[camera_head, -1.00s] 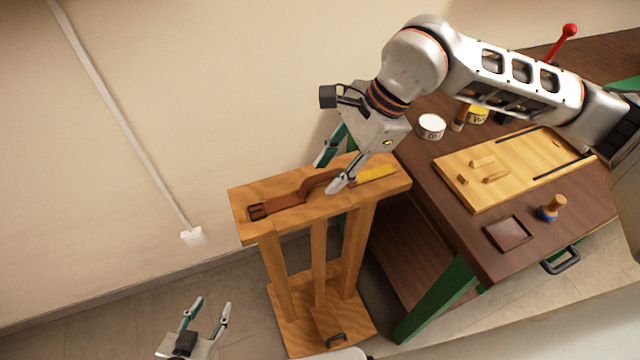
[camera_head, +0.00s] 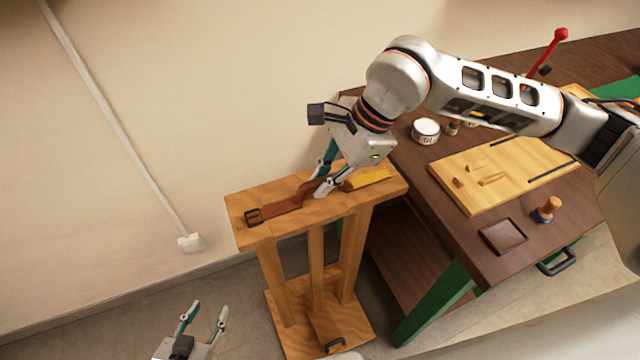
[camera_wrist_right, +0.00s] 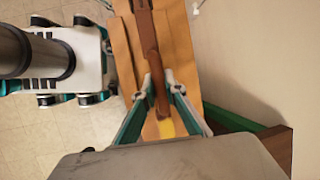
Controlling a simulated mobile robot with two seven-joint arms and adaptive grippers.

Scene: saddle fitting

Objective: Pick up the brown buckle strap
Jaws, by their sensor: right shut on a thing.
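The brown buckle strap (camera_head: 283,207) lies along the top of the wooden stand (camera_head: 335,208), with its dark buckle at the left end. My right gripper (camera_head: 322,188) is over the strap's right part, its fingers shut on it. In the right wrist view the strap (camera_wrist_right: 149,42) runs between the two fingertips (camera_wrist_right: 159,90), one on each side. The fingers hide part of the strap in the head view. My left gripper (camera_head: 205,318) is open and empty, low at the bottom, left of the stand.
A yellow piece (camera_head: 368,178) lies on the stand's right end. The dark workbench (camera_head: 450,235) to the right holds a wooden board (camera_head: 485,190), a white tin (camera_head: 425,130), a small brown tray (camera_head: 503,236) and a wooden-handled tool (camera_head: 547,208). The wall is close behind the stand.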

